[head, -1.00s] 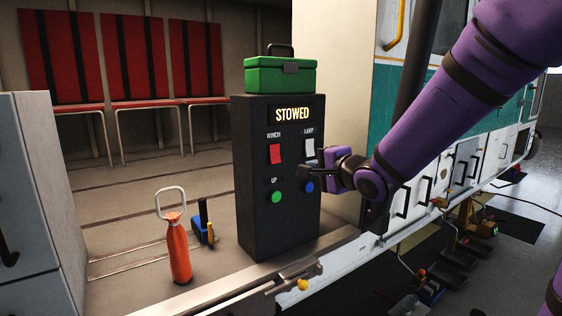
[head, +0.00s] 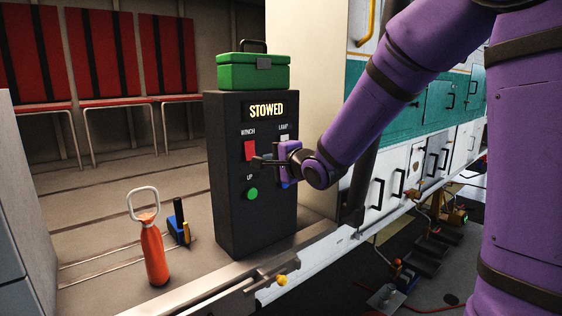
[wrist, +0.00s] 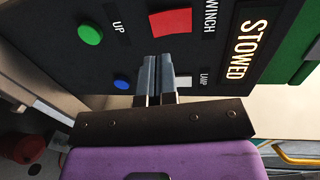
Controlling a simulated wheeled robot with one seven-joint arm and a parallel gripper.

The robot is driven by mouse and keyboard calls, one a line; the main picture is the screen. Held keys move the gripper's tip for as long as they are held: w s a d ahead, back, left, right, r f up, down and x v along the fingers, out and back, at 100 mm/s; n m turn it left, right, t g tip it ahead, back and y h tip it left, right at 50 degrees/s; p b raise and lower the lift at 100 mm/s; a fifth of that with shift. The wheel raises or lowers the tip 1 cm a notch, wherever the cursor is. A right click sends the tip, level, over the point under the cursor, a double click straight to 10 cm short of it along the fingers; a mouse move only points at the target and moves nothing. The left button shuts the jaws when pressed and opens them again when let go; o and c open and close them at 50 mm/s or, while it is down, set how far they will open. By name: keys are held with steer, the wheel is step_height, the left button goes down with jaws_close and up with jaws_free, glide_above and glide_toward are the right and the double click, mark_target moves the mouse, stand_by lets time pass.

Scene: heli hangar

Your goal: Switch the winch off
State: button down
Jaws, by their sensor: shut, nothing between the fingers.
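The black control box (head: 228,215) stands upright with a lit display (head: 267,110) reading STOWED. Its red WINCH rocker switch (head: 249,151) is at the left below the display; in the wrist view the red switch (wrist: 171,21) lies beyond my fingertips. The white LAMP switch (head: 284,141) is to its right. A green UP button (head: 252,193) and a blue button (head: 285,184), partly hidden, sit below. My gripper (head: 258,159) is shut and empty, its tips in front of the panel close to the red switch. It also shows in the wrist view (wrist: 154,58). I cannot tell whether it touches.
A green case (head: 252,76) rests on top of the box. An orange bottle-like object with a ring handle (head: 153,255) and a blue and yellow item (head: 178,224) stand on the floor to the left. A metal rail (head: 220,285) runs in front.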

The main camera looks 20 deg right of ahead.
mark_target(251, 156)
steer(key=x, duration=0.7)
steer(key=shift+w+a, duration=0.1)
steer(key=shift+w, duration=0.1)
steer(key=shift+w+a, duration=0.1)
steer(key=shift+w, duration=0.05)
steer(key=shift+f, duration=0.1)
